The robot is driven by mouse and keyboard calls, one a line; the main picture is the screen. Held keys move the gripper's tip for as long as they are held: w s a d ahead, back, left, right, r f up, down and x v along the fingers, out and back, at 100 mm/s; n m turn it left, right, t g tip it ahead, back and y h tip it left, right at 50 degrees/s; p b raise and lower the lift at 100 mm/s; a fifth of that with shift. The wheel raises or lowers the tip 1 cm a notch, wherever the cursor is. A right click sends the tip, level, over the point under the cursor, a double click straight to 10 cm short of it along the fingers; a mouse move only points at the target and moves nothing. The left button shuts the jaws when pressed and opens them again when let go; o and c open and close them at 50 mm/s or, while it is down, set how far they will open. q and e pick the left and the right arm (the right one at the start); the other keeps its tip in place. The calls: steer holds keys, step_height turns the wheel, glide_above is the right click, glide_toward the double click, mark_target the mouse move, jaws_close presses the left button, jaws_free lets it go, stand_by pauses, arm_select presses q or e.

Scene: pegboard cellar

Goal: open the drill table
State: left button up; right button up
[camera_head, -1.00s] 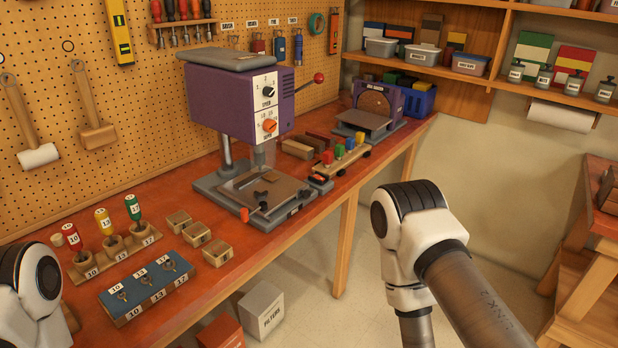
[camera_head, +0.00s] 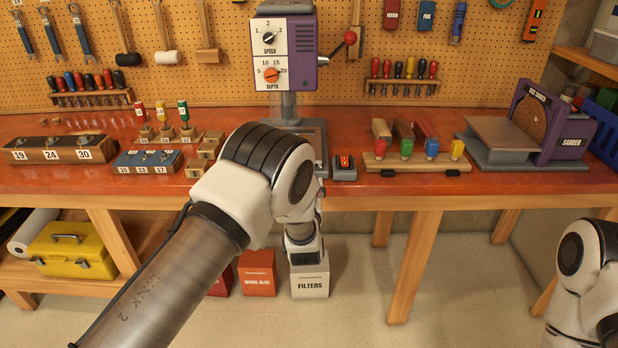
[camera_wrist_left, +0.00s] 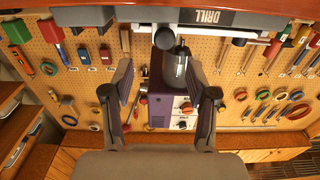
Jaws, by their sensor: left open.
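The purple drill press (camera_head: 303,45) stands on the bench, facing me, with SPEED and DEPTH dials. Its grey base and table (camera_head: 321,150) are mostly hidden behind my left arm in the head view. In the left wrist view a dark plate marked DRILL (camera_wrist_left: 212,18) crosses the top, with a pale bar (camera_wrist_left: 145,28) just below it. The drill press body (camera_wrist_left: 160,112) shows behind the fingers there. My left gripper (camera_wrist_left: 160,70) is open and empty, with its fingertips short of the bar. The head view hides this gripper. My right arm shows at the lower right, its gripper outside the picture.
Wooden blocks (camera_head: 207,148) and a blue numbered holder (camera_head: 147,162) lie to the left. A train-like block rack (camera_head: 417,162) and the sander (camera_head: 555,130) stand right. Boxes (camera_head: 310,283) sit below the bench.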

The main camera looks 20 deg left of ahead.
arm_select(q)
steer(key=x, duration=0.4)
steer(key=p+x, duration=0.1)
steer(key=x, duration=0.1)
steer(key=shift+w+a+f, duration=0.25)
steer(key=shift+a+f, duration=0.05)
steer(key=shift+a, duration=0.2)
steer(key=shift+w+d+r, duration=0.1)
steer(key=shift+w, duration=0.3)
jaws_close()
